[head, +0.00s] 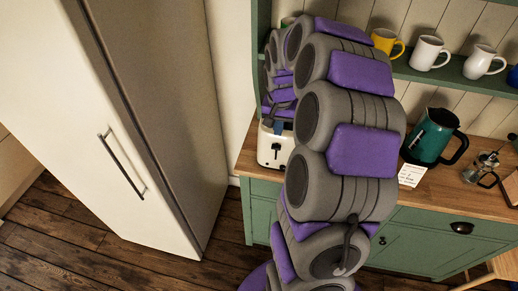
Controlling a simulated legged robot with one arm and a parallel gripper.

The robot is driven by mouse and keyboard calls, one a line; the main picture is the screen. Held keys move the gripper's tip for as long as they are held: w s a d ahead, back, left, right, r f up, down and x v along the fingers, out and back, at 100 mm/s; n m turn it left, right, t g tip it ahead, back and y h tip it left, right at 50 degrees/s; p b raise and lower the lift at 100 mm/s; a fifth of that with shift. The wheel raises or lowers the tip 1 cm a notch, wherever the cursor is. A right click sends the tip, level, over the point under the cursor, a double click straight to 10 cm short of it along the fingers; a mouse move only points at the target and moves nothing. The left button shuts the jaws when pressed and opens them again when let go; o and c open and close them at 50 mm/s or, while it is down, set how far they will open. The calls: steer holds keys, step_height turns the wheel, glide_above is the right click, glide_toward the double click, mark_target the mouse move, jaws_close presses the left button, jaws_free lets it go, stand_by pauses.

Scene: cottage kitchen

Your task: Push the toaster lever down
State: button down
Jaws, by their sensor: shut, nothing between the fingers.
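The cream toaster (268,155) stands at the left end of the wooden counter, its front facing me. Dark controls show on its front, and a small dark lever (276,146) seems to be among them. My grey and purple arm rises in front of the counter, bends over at the top and comes down behind itself. It hides the toaster's right side. My gripper (270,119) is small in view, just above the toaster's top. It is shut and empty. I cannot tell whether it touches the toaster.
Several mugs line the shelf above. A tall white fridge (120,110) fills the left. Wooden floor is clear in front.

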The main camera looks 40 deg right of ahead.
steer(key=shift+w+d+f, duration=0.15)
steer(key=shift+d, duration=0.4)
steer(key=shift+w+d+f, duration=0.15)
steer(key=shift+d, duration=0.35)
steer(key=a, duration=0.4)
steer(key=b, duration=0.1)
glide_above(279, 146)
step_height(279, 146, down, 4)
steer(key=shift+s+f, duration=0.15)
steer(key=shift+a+f+b, duration=0.55)
steer(key=shift+a+f, duration=0.4)
steer(key=shift+a, duration=0.05)
steer(key=shift+d+f, duration=0.25)
steer(key=shift+d, duration=0.25)
steer(key=shift+d+f, duration=0.45)
steer(key=shift+f, duration=0.05)
steer(key=f, duration=0.2)
steer(key=f+b, duration=0.1)
steer(key=f, duration=0.1)
steer(key=f+b, duration=0.1)
steer(key=shift+a+f, duration=0.3)
steer(key=shift+f, duration=0.1)
steer(key=a, duration=0.1)
steer(key=s+a+r, duration=0.1)
steer(key=a, duration=0.1)
steer(key=shift+s+a+r, duration=0.15)
steer(key=shift+s+a, duration=0.2)
